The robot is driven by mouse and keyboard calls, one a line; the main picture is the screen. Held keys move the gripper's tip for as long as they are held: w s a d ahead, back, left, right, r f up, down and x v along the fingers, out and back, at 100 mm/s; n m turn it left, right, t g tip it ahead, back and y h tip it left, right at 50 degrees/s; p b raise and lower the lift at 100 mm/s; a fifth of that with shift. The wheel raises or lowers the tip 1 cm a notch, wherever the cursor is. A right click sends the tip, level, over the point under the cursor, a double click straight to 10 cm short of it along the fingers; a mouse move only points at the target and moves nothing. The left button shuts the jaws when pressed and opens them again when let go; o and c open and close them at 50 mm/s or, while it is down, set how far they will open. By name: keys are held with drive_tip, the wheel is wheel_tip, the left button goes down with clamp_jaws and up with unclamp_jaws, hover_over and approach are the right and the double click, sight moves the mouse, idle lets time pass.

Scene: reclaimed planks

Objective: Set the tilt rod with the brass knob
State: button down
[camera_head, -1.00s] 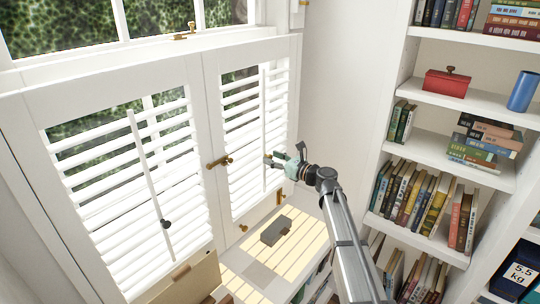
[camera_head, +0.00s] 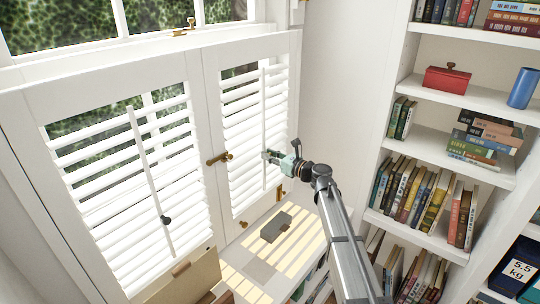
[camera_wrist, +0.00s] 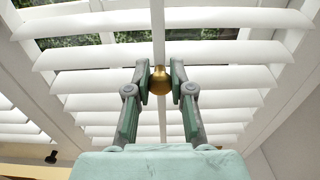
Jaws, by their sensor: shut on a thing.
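The tilt rod with the brass knob is the white upright rod (camera_head: 263,120) on the right shutter panel. Its brass knob (camera_wrist: 160,80) shows in the wrist view between the two fingers. My gripper (camera_wrist: 160,83) is shut on the knob, with a finger on each side of it. In the head view my gripper (camera_head: 266,155) is at the rod, and there it hides the knob. The slats (camera_head: 238,160) of the right panel are tilted with gaps between them. The left panel has another white rod (camera_head: 148,175) with a dark knob (camera_head: 166,219).
A brass latch (camera_head: 220,158) sits where the panels meet. A grey block (camera_head: 275,227) lies on the sunlit sill below. A cardboard box (camera_head: 185,277) stands at lower left. Bookshelves (camera_head: 450,100) with books and a red box (camera_head: 446,80) fill the right side.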

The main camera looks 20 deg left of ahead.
sight(265, 163)
wheel_tip(265, 163, down, 5)
drive_tip(key=shift+r+b, duration=0.15)
drive_tip(key=shift+b, duration=0.95)
drive_tip(key=c, duration=1)
unclamp_jaws()
drive_tip(key=shift+d, duration=0.1)
drive_tip(key=v, duration=1.1)
drive_tip(key=shift+s+d+r, duration=0.1)
drive_tip(key=shift+s+d, duration=0.1)
drive_tip(key=shift+d, duration=0.15)
